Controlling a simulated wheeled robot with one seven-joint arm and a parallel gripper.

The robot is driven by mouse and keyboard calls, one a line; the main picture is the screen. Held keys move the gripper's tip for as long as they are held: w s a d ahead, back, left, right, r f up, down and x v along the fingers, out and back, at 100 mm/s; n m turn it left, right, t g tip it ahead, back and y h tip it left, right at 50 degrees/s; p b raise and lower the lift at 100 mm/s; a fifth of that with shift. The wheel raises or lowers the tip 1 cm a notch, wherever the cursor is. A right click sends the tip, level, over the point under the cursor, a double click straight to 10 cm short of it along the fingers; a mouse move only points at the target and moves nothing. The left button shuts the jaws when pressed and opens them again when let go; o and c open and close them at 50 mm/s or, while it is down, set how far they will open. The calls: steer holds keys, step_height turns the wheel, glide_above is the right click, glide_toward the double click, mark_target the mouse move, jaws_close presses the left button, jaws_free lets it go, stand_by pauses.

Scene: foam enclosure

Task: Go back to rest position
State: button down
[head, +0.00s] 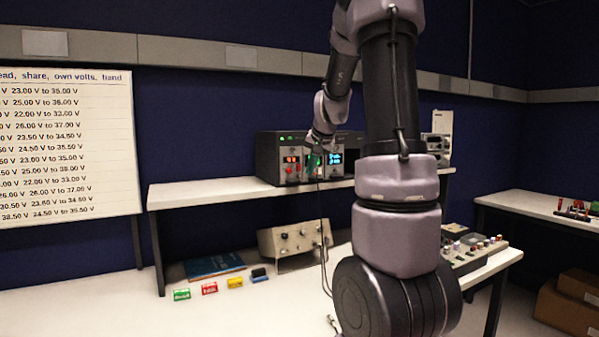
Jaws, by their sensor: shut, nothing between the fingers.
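My arm rises in the right middle of the head view, bends at the top and comes down behind to the wrist. My gripper (313,163) is small, in front of the dark bench instrument (270,158) with lit red, green and blue displays on the shelf. It is shut with nothing held. I cannot tell whether its tips touch the instrument's front. My large arm links hide part of the shelf and bench behind them.
The white shelf (215,190) stands above a white bench (235,315). On the bench are a beige knobbed box (292,240), a blue book (213,266), several coloured blocks (209,288) and dark cables. A voltage chart (65,150) is left; cardboard boxes (570,308) are lower right.

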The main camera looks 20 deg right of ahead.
steer(key=shift+s, duration=0.65)
steer(key=shift+r, duration=0.1)
steer(key=s+a+r+n+y, duration=0.2)
steer(key=s+a+r, duration=0.4)
steer(key=s+a, duration=0.5)
steer(key=s+a+n, duration=0.1)
steer(key=s+a, duration=0.3)
steer(key=s, duration=0.4)
steer(key=s+a+f, duration=0.1)
steer(key=s+a, duration=0.3)
steer(key=s, duration=0.4)
steer(key=shift+f+n+y, duration=0.25)
steer(key=shift+n+y, duration=0.05)
steer(key=shift+n, duration=0.1)
